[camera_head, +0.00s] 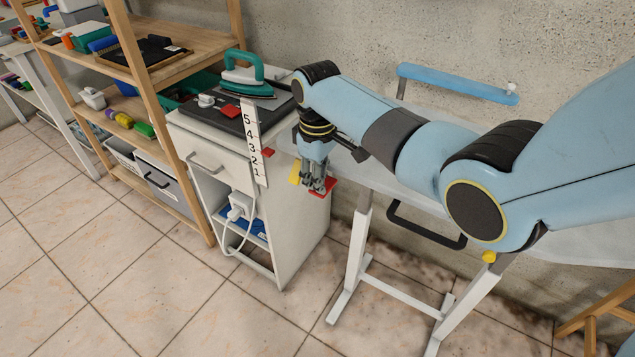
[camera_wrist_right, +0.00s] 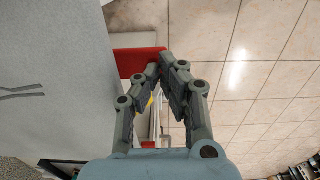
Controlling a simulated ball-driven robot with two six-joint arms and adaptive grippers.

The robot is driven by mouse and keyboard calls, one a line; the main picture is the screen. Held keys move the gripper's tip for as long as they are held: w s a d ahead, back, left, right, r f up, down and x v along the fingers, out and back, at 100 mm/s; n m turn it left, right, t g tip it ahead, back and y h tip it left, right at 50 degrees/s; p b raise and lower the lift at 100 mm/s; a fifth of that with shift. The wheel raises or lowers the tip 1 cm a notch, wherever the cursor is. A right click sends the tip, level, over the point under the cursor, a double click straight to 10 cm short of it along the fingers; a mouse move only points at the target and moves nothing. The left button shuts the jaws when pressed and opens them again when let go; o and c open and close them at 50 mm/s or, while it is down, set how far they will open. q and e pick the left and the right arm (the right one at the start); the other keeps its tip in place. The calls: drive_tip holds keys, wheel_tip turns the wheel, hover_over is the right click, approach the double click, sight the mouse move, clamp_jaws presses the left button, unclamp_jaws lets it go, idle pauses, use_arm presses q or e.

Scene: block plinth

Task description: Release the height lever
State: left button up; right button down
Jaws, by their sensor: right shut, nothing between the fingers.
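A red lever (camera_head: 325,187) shows at the tips of my right gripper (camera_head: 318,188), below the near end of the pale ironing board. In the right wrist view a flat red piece (camera_wrist_right: 137,62) lies at the fingertips of the same gripper (camera_wrist_right: 168,62). The fingers are shut with nothing between them; whether they touch the red piece I cannot tell. A yellow part (camera_head: 295,172) is just left of the fingers. A white scale strip (camera_head: 254,140) with numbers 1 to 5 stands beside a small red pointer (camera_head: 268,152). My left gripper is out of view.
A white cabinet (camera_head: 290,235) stands left of the gripper, with a teal iron (camera_head: 247,75) on its top. A wooden shelf (camera_head: 195,45) is further left. The board's white legs (camera_head: 358,245) and a black handle (camera_head: 425,228) are below my arm. The tiled floor in front is clear.

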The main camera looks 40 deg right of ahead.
drive_tip(key=shift+f, duration=0.35)
drive_tip(key=shift+a, duration=0.1)
